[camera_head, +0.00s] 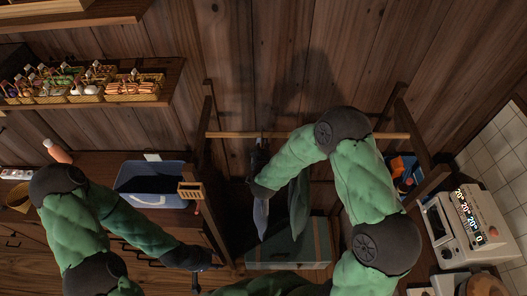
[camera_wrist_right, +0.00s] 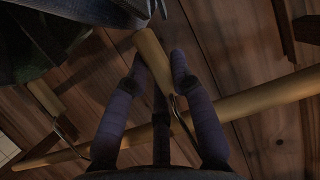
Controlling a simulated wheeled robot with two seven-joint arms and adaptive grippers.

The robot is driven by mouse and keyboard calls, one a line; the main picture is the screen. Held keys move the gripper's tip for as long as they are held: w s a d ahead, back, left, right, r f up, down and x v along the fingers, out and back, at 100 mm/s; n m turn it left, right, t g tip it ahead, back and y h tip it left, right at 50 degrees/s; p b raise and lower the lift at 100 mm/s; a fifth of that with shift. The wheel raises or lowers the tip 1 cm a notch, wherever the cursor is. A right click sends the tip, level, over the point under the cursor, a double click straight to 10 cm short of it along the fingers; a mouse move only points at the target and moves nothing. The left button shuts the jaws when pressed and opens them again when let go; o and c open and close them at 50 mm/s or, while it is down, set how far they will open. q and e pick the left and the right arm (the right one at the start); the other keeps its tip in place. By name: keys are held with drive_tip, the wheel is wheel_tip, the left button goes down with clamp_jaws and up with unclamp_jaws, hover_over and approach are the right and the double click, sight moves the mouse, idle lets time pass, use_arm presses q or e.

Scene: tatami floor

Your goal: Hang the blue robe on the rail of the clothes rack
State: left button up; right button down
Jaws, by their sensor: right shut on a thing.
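The clothes rack's wooden rail (camera_head: 225,135) runs across in front of the plank wall. It also crosses the right wrist view (camera_wrist_right: 265,100). My right gripper (camera_wrist_right: 153,75) is shut on a wooden hanger (camera_wrist_right: 150,48) close to the rail. The hanger's metal hook (camera_wrist_right: 181,118) overlaps the rail; I cannot tell whether it rests on it. The blue robe (camera_head: 261,218) hangs down below my right gripper (camera_head: 258,150), and its dark cloth shows at the top of the wrist view (camera_wrist_right: 105,14). My left gripper (camera_head: 205,262) is low at the rack's left side, dark and too small to read.
A dark green garment (camera_head: 299,205) hangs to the right of the robe. A green chest (camera_head: 290,255) stands below. A blue bin (camera_head: 150,185) is left of the rack, a scale (camera_head: 468,222) right of it. Baskets (camera_head: 85,93) fill the upper-left shelf.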

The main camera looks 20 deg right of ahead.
drive_tip(key=shift+w+d, duration=0.2)
drive_tip(key=shift+w, duration=0.35)
drive_tip(key=shift+f+b, duration=1.1)
drive_tip(key=shift+b, duration=0.05)
drive_tip(key=c, duration=1)
unclamp_jaws()
drive_tip(key=shift+c, duration=0.2)
drive_tip(key=shift+o, duration=0.2)
drive_tip(key=shift+s, duration=0.1)
drive_tip(key=shift+f, duration=0.15)
drive_tip(key=v, duration=1.2)
